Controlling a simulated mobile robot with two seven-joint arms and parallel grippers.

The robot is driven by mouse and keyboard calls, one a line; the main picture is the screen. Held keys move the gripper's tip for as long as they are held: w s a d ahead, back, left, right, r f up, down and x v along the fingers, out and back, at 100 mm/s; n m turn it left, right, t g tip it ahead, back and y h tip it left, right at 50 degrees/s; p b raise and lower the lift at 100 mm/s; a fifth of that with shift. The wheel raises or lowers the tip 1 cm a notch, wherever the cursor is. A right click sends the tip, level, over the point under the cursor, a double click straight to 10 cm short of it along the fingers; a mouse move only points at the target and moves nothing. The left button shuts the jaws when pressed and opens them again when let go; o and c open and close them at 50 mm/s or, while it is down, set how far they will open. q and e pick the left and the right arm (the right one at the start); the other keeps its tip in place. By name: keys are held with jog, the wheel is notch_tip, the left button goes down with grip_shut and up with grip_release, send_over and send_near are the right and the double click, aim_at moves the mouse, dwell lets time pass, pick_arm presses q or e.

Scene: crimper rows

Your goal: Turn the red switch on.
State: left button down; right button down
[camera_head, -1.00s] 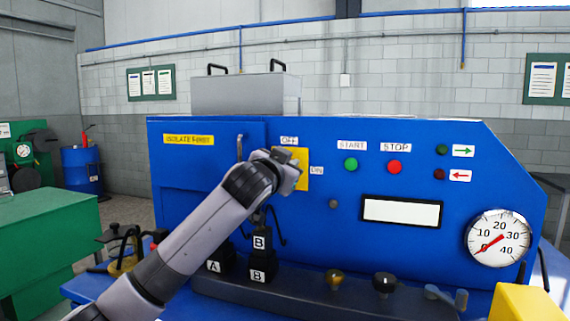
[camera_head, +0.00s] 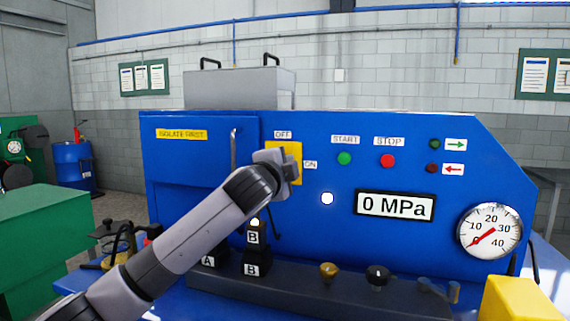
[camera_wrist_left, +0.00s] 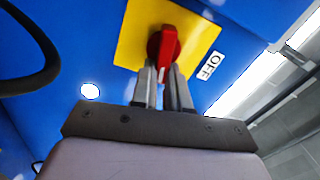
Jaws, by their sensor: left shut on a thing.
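The red switch (camera_wrist_left: 165,45) sits on a yellow plate (camera_wrist_left: 130,45) in the left wrist view. Its handle's white-marked end points down in that picture, a quarter turn from the OFF label (camera_wrist_left: 210,65), toward the ON side. My left gripper (camera_wrist_left: 163,80) is shut on the handle, a finger on either side. In the head view my left gripper (camera_head: 284,170) covers the switch; the yellow plate (camera_head: 297,160) shows around it between the OFF label (camera_head: 283,134) and the ON label (camera_head: 310,165). The display (camera_head: 395,206) reads 0 MPa. My right gripper is not in view.
A white lamp (camera_head: 327,198) is lit below right of the plate. Green (camera_head: 344,158) and red (camera_head: 387,161) buttons and a gauge (camera_head: 489,232) are farther right. A door handle (camera_head: 234,144) stands out left of the plate. Knobs (camera_head: 377,275) stand below.

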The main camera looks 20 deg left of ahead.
pick_arm(q)
jog(key=shift+f+m, duration=0.3)
jog(key=shift+m, duration=0.8)
jog(key=c, duration=1.1)
grip_release()
jog(key=shift+s, duration=0.1)
jog(key=shift+s+a+b, duration=0.15)
jog(key=shift+s+b, duration=0.85)
jog(key=shift+s, duration=2.5)
